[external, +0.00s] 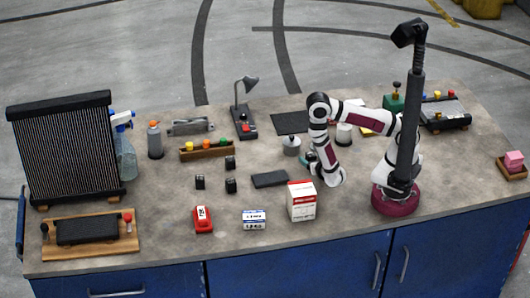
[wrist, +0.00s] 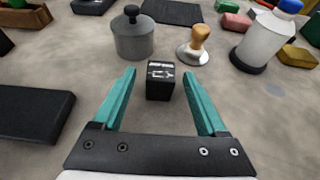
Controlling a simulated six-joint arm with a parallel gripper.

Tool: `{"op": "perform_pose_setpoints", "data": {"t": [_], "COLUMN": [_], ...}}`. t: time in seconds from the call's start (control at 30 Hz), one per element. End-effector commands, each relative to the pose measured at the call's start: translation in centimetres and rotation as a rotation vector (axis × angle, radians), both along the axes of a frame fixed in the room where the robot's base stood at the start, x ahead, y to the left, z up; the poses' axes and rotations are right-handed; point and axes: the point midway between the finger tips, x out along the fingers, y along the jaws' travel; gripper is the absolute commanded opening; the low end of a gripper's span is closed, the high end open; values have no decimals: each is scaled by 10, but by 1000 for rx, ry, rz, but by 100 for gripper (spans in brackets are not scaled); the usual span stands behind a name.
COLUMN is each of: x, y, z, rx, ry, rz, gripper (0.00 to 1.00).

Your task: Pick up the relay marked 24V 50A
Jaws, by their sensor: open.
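In the wrist view a small black block-shaped relay (wrist: 160,80) stands on the bench between and just beyond my open teal fingers. White print shows on its top, but I cannot read it. My gripper (wrist: 160,90) holds nothing, and I see no contact with the relay. In the external view my gripper (external: 308,157) is low over the bench, partly hidden by my arm; this relay cannot be made out there. Three similar black blocks stand further left: one at the back (external: 230,163), one at front left (external: 199,182) and one at front right (external: 231,186). Their markings are unreadable.
A grey pot with a black knob (wrist: 132,35) and a wooden-handled tamper (wrist: 196,43) stand just behind the relay. A white jar (wrist: 262,40) is at back right. A flat black slab (wrist: 28,117) lies left. A red-white box (external: 301,201) stands near the front edge.

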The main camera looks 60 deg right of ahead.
Motion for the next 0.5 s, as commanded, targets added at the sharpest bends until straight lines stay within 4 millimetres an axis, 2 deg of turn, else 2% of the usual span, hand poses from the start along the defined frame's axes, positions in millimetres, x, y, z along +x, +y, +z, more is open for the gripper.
{"op": "perform_pose_setpoints", "data": {"t": [0.1, 0.3, 0.5], "x": [9, 10, 9], "y": [-8, -8, -8], "z": [-5, -5, -5], "rx": [0, 0, 0], "ry": [-1, -1, -1], "rz": [-1, 1, 1], "gripper": [75, 75, 39]}}
